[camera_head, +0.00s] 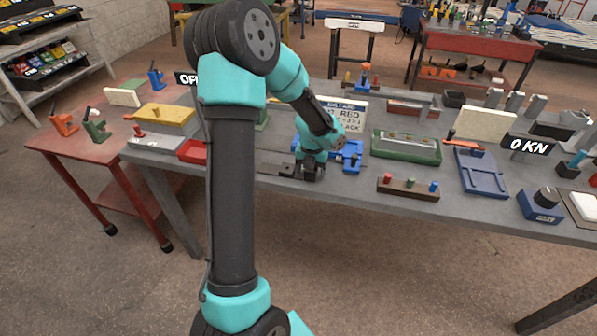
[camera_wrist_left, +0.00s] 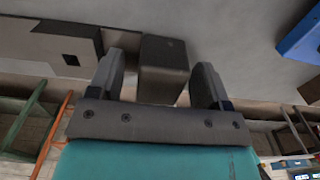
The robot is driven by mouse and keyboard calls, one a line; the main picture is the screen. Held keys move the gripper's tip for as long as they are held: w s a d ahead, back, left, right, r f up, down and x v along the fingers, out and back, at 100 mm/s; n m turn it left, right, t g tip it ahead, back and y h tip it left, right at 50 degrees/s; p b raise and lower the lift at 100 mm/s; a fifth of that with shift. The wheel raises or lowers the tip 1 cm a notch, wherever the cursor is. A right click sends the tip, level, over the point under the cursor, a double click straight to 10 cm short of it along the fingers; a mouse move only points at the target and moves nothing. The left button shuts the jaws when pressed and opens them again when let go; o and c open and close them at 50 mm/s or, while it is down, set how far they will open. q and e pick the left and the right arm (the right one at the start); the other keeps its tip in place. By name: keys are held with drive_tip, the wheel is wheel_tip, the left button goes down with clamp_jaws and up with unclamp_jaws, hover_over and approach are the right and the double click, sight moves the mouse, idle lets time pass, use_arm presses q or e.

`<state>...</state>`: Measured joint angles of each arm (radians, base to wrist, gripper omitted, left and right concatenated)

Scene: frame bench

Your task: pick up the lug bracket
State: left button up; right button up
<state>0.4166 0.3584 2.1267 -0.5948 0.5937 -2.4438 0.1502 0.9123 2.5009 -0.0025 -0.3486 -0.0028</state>
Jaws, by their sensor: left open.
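A dark grey part, which I take to be the lug bracket (camera_head: 277,169), lies near the front edge of the grey bench in the head view. In the left wrist view its flat plate (camera_wrist_left: 50,45) with a square hole shows at the upper left. An upright dark block (camera_wrist_left: 163,66), apparently the bracket's lug, stands between the fingers; I cannot tell for certain that it joins the plate. My left gripper (camera_head: 311,177) is open and low over the bench, and its fingers (camera_wrist_left: 159,84) straddle this block with gaps showing. My right gripper is not in view.
A blue fixture (camera_head: 352,156) stands close right of the gripper, with a sign (camera_head: 348,112) behind. A green tray (camera_head: 406,148) and a brown peg block (camera_head: 408,188) are farther right. A red tray (camera_head: 192,151) lies left. The bench's front edge is close.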

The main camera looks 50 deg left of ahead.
use_arm(q)
drive_tip(key=c, duration=1.3)
drive_tip(key=shift+o, duration=0.2)
drive_tip(key=shift+r, duration=0.1)
drive_tip(key=shift+r, duration=0.85)
drive_tip(key=shift+s+d+r, duration=0.15)
drive_tip(key=shift+r, duration=0.35)
drive_tip(key=shift+s+d+r, duration=0.15)
drive_tip(key=shift+r, duration=0.3)
drive_tip(key=s+d+r, duration=0.1)
drive_tip(key=s+d, duration=0.9)
drive_tip(key=d, duration=0.1)
drive_tip(key=shift+d+r, duration=0.15)
drive_tip(key=shift+d, duration=0.05)
